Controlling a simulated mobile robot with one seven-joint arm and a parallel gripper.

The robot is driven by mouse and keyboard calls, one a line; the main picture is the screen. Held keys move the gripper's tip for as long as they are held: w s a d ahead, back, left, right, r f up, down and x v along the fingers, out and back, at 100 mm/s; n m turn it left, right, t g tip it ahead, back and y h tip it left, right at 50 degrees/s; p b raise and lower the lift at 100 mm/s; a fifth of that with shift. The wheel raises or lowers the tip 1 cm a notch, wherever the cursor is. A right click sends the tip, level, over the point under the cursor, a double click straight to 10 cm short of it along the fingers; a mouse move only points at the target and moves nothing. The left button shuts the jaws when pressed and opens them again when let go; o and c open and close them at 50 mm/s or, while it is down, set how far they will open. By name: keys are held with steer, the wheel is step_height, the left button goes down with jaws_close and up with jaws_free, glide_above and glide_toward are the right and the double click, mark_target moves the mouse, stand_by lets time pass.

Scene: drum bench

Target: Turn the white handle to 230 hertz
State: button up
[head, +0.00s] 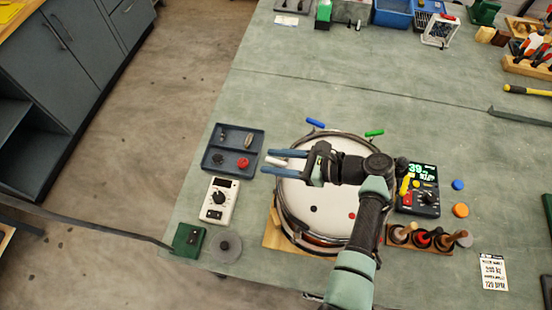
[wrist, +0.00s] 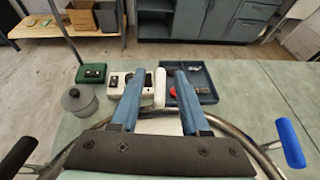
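The drum (head: 300,208) stands on a wooden base on the bench, with a pale head and handles around its rim. The white handle (head: 278,162) sticks out at the drum's upper left; it also shows upright in the wrist view (wrist: 159,88). My gripper (head: 268,162) is over this rim, its two blue fingers open on either side of the white handle, with gaps showing in the wrist view (wrist: 159,72). A black device with a lit display (head: 422,170) stands right of the drum; "39" is partly readable, the rest unclear.
A blue handle (head: 315,123) and a green handle (head: 374,133) stick out at the far rim. A dark tray (head: 233,138), white meter (head: 219,201) and grey round pot (head: 226,246) lie left. A mallet rack (head: 420,239) stands right.

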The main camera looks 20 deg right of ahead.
steer(key=shift+d, duration=0.1)
stand_by(0.3)
steer(key=b+v, duration=0.2)
steer(key=v, duration=1.1)
steer(key=shift+b, duration=0.35)
